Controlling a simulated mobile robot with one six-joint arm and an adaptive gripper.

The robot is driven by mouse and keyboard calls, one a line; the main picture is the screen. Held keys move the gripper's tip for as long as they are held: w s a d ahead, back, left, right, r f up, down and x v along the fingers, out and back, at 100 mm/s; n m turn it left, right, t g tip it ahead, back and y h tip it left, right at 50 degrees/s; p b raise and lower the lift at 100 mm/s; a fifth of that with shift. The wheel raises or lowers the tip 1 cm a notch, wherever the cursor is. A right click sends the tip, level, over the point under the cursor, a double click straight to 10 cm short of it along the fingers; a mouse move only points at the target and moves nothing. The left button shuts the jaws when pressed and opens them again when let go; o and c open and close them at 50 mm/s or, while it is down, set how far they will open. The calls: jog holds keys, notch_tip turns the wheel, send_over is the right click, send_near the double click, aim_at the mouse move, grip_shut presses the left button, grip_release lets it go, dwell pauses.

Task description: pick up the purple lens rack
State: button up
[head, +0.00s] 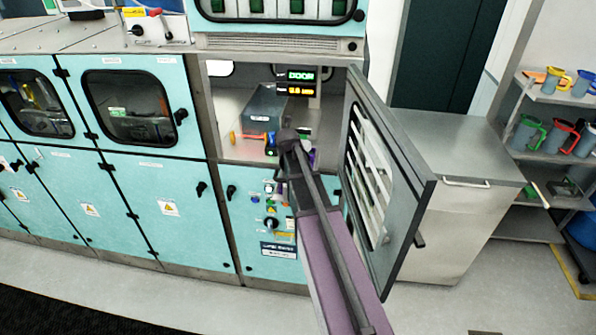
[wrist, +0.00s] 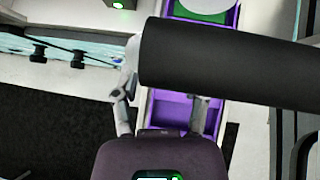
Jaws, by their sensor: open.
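The purple lens rack (wrist: 172,105) shows in the wrist view as a long purple tray with pale edges. A pale round piece over green sits in its upper part. A thick black cylinder crosses in front and hides the rack's middle. In the head view only a small purple patch of the rack (head: 310,159) shows beside my arm, at the front of the open cabinet bay. My gripper (wrist: 163,103) is open, with its fingers apart over the rack's near part. The right fingertip is hidden by the cylinder, and I cannot tell whether the fingers touch the rack.
The cabinet door (head: 385,190) stands open just right of my arm. Inside the bay are a grey box (head: 264,107), an orange tool (head: 247,136) and a lit display (head: 300,82). Knobs (head: 271,223) sit on the panel below. A metal counter (head: 455,145) stands at right.

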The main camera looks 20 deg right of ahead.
jog(key=shift+w+d+f, duration=0.1)
jog(key=shift+w+f, duration=0.2)
jog(key=shift+f, duration=0.05)
jog(key=shift+c, duration=0.2)
grip_shut()
